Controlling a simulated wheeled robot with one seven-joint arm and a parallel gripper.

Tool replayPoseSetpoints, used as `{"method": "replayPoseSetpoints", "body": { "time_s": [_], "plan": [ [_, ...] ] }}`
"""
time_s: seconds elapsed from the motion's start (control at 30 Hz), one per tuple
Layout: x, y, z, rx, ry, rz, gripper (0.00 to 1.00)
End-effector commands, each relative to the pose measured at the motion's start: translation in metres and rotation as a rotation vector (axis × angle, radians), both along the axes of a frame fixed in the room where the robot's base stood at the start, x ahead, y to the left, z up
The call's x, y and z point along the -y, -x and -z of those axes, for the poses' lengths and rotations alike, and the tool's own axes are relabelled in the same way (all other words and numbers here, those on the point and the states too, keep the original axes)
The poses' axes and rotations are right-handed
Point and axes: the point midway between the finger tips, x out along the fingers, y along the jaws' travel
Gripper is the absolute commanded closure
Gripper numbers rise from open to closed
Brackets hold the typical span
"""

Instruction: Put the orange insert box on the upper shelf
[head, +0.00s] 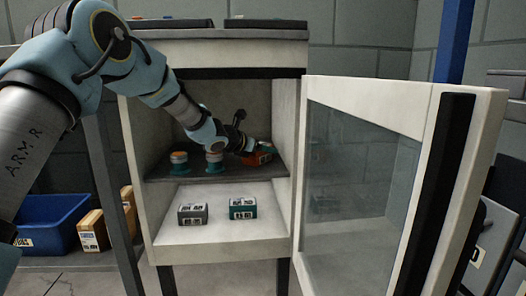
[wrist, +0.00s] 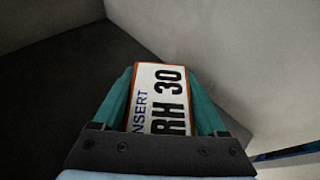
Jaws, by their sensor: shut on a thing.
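The orange insert box (head: 263,157) is inside the open cabinet, at the right end of the dark upper shelf (head: 190,176). My gripper (head: 250,151) is shut on it, reaching in from the left. In the wrist view the box (wrist: 160,95) sits between the two teal fingers, with its white label "INSERT RH 30" facing the camera. The dark shelf surface (wrist: 70,85) lies to the left and a pale cabinet wall is close on the right. I cannot tell whether the box touches the shelf.
Two orange-topped round pieces with teal bases (head: 179,164) (head: 213,163) stand on the upper shelf, left of the box. A grey box (head: 193,214) and a teal box (head: 243,208) lie on the lower shelf (head: 220,232). The glass door (head: 360,190) stands open at right.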

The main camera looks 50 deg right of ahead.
Motion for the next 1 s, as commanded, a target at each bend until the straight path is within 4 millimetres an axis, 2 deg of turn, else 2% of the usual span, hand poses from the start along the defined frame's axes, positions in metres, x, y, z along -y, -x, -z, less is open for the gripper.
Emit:
{"method": "replayPoseSetpoints", "body": {
  "time_s": [0.13,0.17,0.33,0.37,0.7,0.87,1.0],
  "plan": [
    [0.0,0.0,0.003,0.0,0.002,0.0,1.0],
    [0.0,0.0,0.002,-0.001,0.0,0.0,0.22],
    [0.0,0.0,0.002,-0.001,-0.001,0.0,0.03],
    [0.0,0.0,0.002,-0.001,-0.001,0.0,0.0],
    [-0.001,0.0,-0.003,0.0,-0.001,0.0,0.0],
    [-0.025,0.002,-0.012,0.0,-0.001,-0.002,0.0],
    [-0.054,0.004,-0.025,0.0,-0.001,-0.003,0.0]
  ]
}}
